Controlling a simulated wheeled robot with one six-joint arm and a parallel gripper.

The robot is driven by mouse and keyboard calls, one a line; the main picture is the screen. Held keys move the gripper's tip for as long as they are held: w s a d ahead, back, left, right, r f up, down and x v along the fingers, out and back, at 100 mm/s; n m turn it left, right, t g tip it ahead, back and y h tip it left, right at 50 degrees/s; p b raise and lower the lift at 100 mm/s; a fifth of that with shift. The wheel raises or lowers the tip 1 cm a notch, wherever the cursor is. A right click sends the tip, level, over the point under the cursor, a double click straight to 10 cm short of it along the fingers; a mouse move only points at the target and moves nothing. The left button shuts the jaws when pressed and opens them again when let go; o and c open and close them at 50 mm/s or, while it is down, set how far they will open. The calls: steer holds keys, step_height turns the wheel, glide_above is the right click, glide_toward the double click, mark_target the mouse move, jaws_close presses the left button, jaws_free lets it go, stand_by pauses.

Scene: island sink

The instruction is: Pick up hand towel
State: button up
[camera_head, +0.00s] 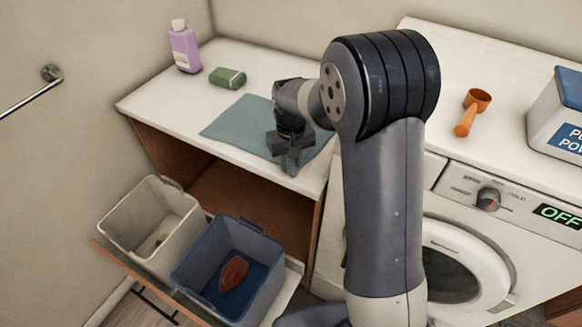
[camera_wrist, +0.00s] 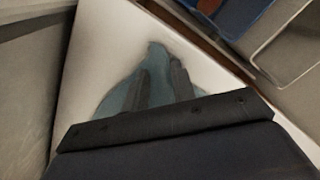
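The hand towel, a flat blue-grey cloth (camera_head: 233,124), lies on the white counter left of the washing machine. My gripper (camera_head: 290,163) points down over its near right part, close to the counter's front edge, and hides some of the cloth. In the wrist view, my gripper (camera_wrist: 160,72) has its two dark fingers apart, with towel (camera_wrist: 157,58) visible between and beyond them. The towel's outline narrows to a point there. Whether the fingertips touch the cloth is not clear.
A green sponge-like block (camera_head: 228,78) and a purple bottle (camera_head: 185,49) stand at the back left. An orange scoop (camera_head: 468,121) and a powder box (camera_head: 558,112) are on the right. Below, a grey bin (camera_head: 129,222) and blue bin (camera_head: 197,272) sit on a pulled-out shelf.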

steer(key=c, duration=0.4)
steer(key=shift+r, duration=0.15)
jaws_close()
step_height(320, 180, up, 12)
steer(key=p, duration=0.9)
step_height(320, 180, up, 27)
steer(key=p, duration=0.3)
